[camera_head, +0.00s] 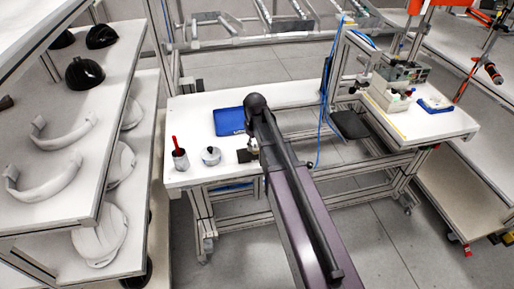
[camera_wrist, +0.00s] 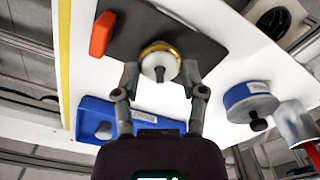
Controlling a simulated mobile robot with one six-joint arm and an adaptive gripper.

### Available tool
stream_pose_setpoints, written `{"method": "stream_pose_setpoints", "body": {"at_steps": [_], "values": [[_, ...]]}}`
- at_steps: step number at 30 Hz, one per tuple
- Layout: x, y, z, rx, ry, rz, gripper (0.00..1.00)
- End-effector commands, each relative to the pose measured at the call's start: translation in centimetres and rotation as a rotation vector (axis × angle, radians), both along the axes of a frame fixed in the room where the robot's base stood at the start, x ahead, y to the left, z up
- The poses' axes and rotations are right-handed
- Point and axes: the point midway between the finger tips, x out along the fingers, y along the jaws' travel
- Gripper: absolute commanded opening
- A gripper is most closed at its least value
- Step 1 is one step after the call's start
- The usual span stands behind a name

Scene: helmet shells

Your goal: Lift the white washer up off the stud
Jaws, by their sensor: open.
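The white washer (camera_wrist: 152,68) sits around a dark stud (camera_wrist: 161,73), with a gold ring (camera_wrist: 158,46) around it, in the wrist view. These rest on a dark plate (camera_wrist: 200,52) on the white table. My gripper (camera_wrist: 160,68) is open, with one fingertip on each side of the washer in the picture. I cannot tell whether the fingers touch it. In the head view my arm hides the washer and most of the gripper; only part of the dark plate (camera_head: 243,156) shows.
A blue tray (camera_wrist: 150,122) lies close to the fingers. A blue-and-white round part with a dark knob (camera_wrist: 250,98) and a metal cup (camera_wrist: 297,122) with a red-handled item stand to the right. Shelves with helmet shells (camera_head: 98,235) stand left.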

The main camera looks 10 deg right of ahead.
Motion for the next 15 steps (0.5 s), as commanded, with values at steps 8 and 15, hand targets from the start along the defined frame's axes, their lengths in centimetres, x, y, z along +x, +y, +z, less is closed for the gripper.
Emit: {"method": "stream_pose_setpoints", "body": {"at_steps": [8, 15], "values": [[0.0, 0.01, 0.0, 0.0, 0.0, 0.0, 0.24], [0.0, 0.01, 0.17, 0.0, 0.0, 0.0, 0.23]]}}
